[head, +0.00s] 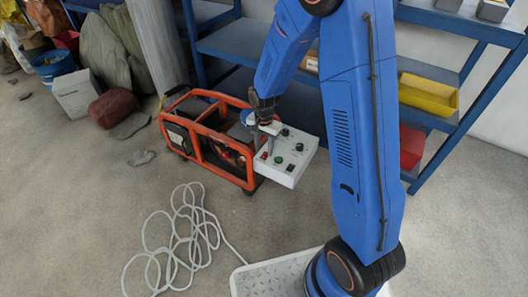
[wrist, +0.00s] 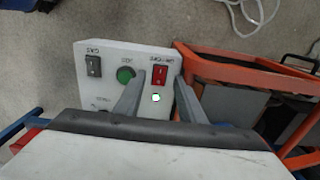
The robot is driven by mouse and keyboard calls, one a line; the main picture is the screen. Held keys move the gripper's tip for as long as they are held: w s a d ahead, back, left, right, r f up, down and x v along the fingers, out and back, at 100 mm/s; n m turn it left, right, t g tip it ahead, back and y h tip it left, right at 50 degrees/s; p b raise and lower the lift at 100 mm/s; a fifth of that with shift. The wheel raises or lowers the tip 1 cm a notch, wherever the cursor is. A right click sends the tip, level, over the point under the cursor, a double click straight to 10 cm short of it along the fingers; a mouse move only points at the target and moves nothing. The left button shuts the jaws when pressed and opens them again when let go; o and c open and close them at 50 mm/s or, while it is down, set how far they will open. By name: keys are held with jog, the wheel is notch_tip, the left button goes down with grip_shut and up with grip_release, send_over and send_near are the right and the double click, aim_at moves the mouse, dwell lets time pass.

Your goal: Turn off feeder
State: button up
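A white control box (head: 288,158) stands beside the orange-framed machine. In the wrist view its panel (wrist: 116,58) appears upside down, with a red rocker switch (wrist: 160,76), a green round button (wrist: 125,74) and a black switch (wrist: 93,67). The small labels are hard to read; I cannot tell which control is the feeder's. A small bright dot with a green rim (wrist: 156,97) shows below the red switch. My gripper (wrist: 158,80) is open and empty, its fingers on either side of the red switch in view. Contact cannot be told. In the head view my gripper (head: 266,128) is over the box's far left part.
The orange-framed machine (head: 207,128) stands left of the box. A pale cable (head: 178,240) lies coiled on the floor. A blue shelf (head: 235,42) with a yellow bin (head: 428,95) stands behind. A grey box (head: 75,95) and bags are at the left.

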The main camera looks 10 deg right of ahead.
aim_at(265, 155)
jog(key=shift+f, duration=1.3)
grip_shut()
jog(key=shift+d, duration=0.1)
jog(key=shift+w+d, duration=0.1)
jog(key=shift+w+d+g+y, duration=0.15)
jog(key=shift+w+g+y, duration=0.05)
jog(key=shift+g+y, duration=0.9)
